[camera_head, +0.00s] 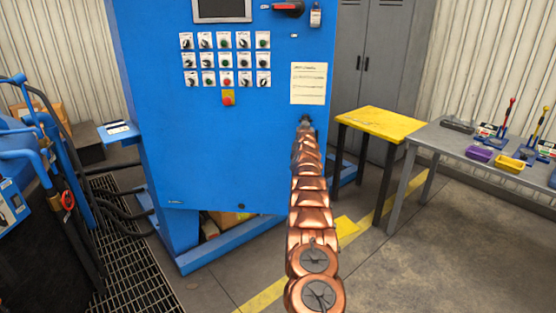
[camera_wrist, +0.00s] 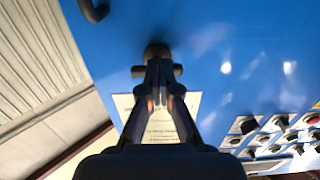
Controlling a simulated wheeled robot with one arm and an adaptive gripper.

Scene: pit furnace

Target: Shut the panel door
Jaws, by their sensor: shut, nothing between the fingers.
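The panel door (camera_head: 250,150) is the large blue front with rows of buttons and a paper sheet (camera_head: 308,83). Its lower edge is not parallel to the blue base rail below, so it looks ajar; my arm hides part of its right edge. My gripper (camera_head: 305,120) is at the door's right side, just below the sheet. In the wrist view my gripper (camera_wrist: 156,62) is shut and empty, in front of the blue door face (camera_wrist: 235,45). I cannot tell whether its tips touch the door. A dark handle (camera_wrist: 95,10) shows at the top left there.
A yellow table (camera_head: 380,123) and a grey bench (camera_head: 480,140) with trays and tools stand to the right. Grey lockers (camera_head: 380,60) are behind. Blue equipment with hoses (camera_head: 30,180) and a floor grate (camera_head: 130,250) are on the left. Floor at lower right is clear.

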